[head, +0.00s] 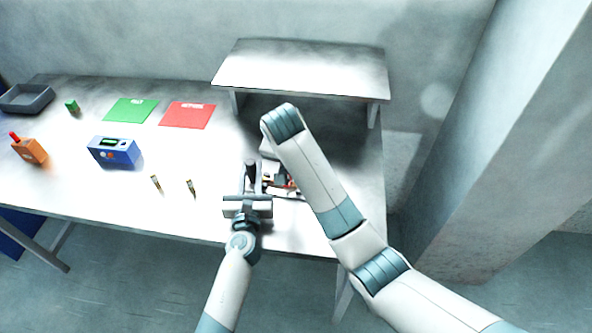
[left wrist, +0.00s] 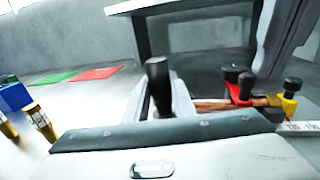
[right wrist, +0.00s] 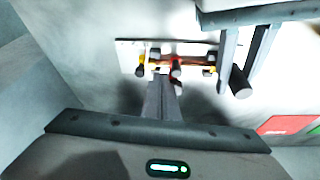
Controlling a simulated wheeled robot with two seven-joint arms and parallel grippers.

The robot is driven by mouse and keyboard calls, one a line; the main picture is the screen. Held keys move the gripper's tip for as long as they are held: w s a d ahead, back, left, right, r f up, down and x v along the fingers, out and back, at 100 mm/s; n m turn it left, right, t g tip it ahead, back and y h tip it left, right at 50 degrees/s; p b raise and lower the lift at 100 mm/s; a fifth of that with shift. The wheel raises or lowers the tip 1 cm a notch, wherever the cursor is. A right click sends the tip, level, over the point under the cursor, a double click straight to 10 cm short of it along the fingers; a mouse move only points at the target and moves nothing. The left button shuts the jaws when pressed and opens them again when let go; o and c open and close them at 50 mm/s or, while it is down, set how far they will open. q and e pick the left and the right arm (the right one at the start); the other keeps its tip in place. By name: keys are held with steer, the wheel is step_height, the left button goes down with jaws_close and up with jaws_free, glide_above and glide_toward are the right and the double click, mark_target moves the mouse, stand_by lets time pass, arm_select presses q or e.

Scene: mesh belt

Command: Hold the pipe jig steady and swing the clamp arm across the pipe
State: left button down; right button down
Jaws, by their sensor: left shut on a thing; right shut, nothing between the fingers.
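The pipe jig (right wrist: 128,48) is a pale plate carrying a copper pipe (right wrist: 195,63), with yellow clamp pieces (right wrist: 141,68) near both ends. The red clamp arm (right wrist: 176,66) is at the pipe's middle and has black knobs; it also shows in the left wrist view (left wrist: 240,90). My left gripper (head: 250,172) is shut on an upright black handle (left wrist: 158,85) at the jig's left end in the head view. My right gripper (right wrist: 162,84) is shut and empty beside the red arm; I cannot tell whether it touches. My right arm partly hides the jig in the head view.
A raised shelf (head: 305,65) stands behind the jig. To the left are a blue box (head: 114,152), two small yellow-black pieces, green (head: 131,110) and red (head: 187,115) mats, an orange block (head: 29,150) and a grey tray (head: 27,98). The table's front edge is close.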

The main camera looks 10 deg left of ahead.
steer(key=shift+w+d+n, duration=0.1)
steer(key=shift+n, duration=0.2)
steer(key=shift+w+d+n, duration=0.2)
steer(key=shift+d+n, duration=0.15)
steer(key=shift+n, duration=0.15)
steer(key=shift+w+d+r, duration=0.1)
steer(key=shift+w+d, duration=0.35)
steer(key=shift+w, duration=0.15)
steer(key=shift+w+d, duration=0.4)
steer(key=shift+w, duration=0.2)
steer(key=shift+y, duration=0.3)
steer(key=shift+w, duration=3)
steer(key=v, duration=1)
steer(key=w+d+r+m+t+h, duration=0.3)
steer(key=w+d+r+t, duration=0.2)
steer(key=w+d+r, duration=0.3)
steer(key=shift+w+d+r+t+h, duration=0.2)
steer(key=shift+w+d+t+h, duration=0.2)
steer(key=shift+w+d, duration=2.1)
steer(key=shift+w+a, duration=0.1)
steer(key=shift+a, duration=0.05)
